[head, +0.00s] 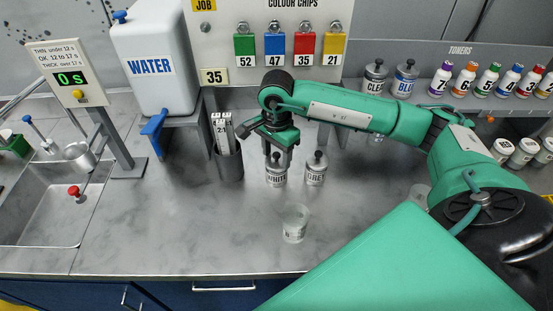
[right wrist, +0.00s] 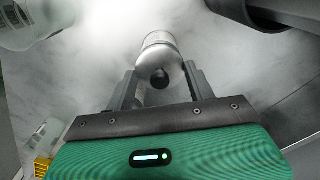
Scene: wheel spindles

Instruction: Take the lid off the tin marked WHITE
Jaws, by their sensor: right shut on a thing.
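The tin marked WHITE (head: 276,181) stands upright on the grey worktop. My right gripper (head: 277,156) is directly above it, fingers pointing down and shut on its lid. In the right wrist view, the dark round knob of the lid (right wrist: 159,78) shows between the two fingers (right wrist: 163,85). The lid appears to be sitting on the tin; the fingers hide part of the rim, so I see no clear gap. My left gripper is not in view.
The GREY tin (head: 315,170) stands close on the right of the WHITE tin. A clear cup (head: 295,223) is in front. A holder with sticks (head: 229,160) is on the left, and the sink (head: 55,205) farther left.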

